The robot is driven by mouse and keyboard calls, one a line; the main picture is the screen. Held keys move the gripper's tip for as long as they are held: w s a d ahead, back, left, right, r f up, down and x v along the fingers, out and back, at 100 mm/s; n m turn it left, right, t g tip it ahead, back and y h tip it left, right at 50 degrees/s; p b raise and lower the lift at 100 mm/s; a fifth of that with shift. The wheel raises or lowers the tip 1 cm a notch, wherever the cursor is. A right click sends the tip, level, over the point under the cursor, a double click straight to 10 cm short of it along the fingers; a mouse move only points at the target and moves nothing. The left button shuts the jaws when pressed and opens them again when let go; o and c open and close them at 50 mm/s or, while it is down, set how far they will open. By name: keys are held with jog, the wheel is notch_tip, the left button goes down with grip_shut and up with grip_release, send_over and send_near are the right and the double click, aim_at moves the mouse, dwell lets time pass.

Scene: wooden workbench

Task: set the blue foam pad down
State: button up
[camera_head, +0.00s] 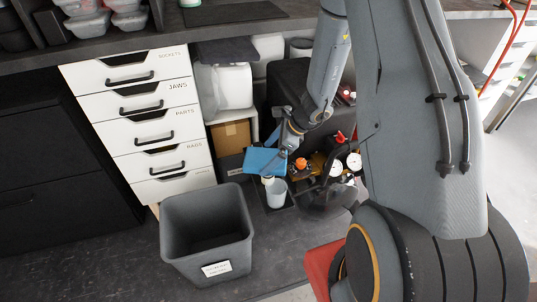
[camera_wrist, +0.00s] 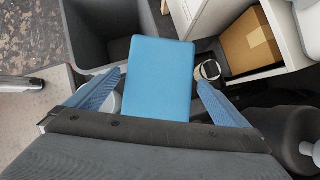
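The blue foam pad (camera_head: 265,161) is a flat rectangle. In the head view it hangs at the end of my arm, beside the grey bin and over a pale container. In the wrist view the pad (camera_wrist: 158,78) lies between the two blue fingers of my gripper (camera_wrist: 159,78), its sides close to both fingertips. My gripper (camera_head: 284,140) looks shut on the pad and holds it up. The pad's lower end in the wrist view is hidden behind the gripper body.
An open grey bin (camera_head: 206,232) stands left of the pad. A pale container (camera_head: 275,191) is just below it. Clamps with gauges (camera_head: 336,168) and a black case are to the right. White drawers (camera_head: 155,130) and a cardboard box (camera_head: 231,134) stand behind.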

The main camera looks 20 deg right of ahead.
jog(key=shift+r+p, duration=0.35)
jog(key=shift+r, duration=0.15)
jog(key=p+v, duration=0.1)
jog(key=v, duration=1.1)
jog(key=s+r+n+g+h, duration=0.1)
jog(key=s+r+n+h, duration=0.2)
jog(key=s+r+n, duration=0.4)
jog(key=s+r+n+g+h, duration=0.1)
jog(key=s+r+n+h, duration=0.2)
jog(key=s+r+n, duration=0.5)
jog(key=s+n, duration=0.5)
jog(key=s, duration=0.2)
jog(key=shift+a+g, duration=0.25)
jog(key=shift+g, duration=0.05)
jog(key=shift+s+r, duration=0.1)
jog(key=shift+r, duration=0.05)
jog(key=a+r+n+p, duration=0.2)
jog(key=a+r+p, duration=0.2)
jog(key=a+p, duration=0.2)
jog(key=shift+a+n+p, duration=0.4)
jog(key=shift+p, duration=0.45)
